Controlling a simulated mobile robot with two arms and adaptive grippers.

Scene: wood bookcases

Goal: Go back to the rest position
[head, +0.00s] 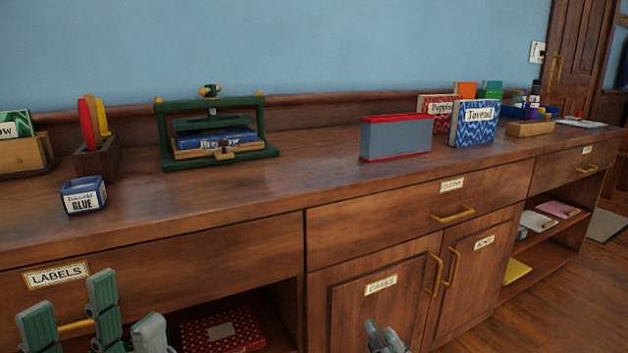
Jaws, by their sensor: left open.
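My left gripper (72,308) is at the lower left, in front of the drawer labelled LABELS (180,246). Its grey-green fingers are spread apart and hold nothing that I can see. The drawer's brass handle (75,326) shows between the fingers; I cannot tell whether they touch it. The drawer front looks flush with the cabinet. Only the tip of my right gripper (386,338) shows at the bottom edge, in front of the cupboard doors; its jaw state is unclear.
The long wooden counter (310,170) bears a glue pot (84,196), a green press (215,130) with a book, a grey-red box (396,137) and several books. A patterned red box (222,330) lies in the open shelf below. Floor (545,310) is clear at right.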

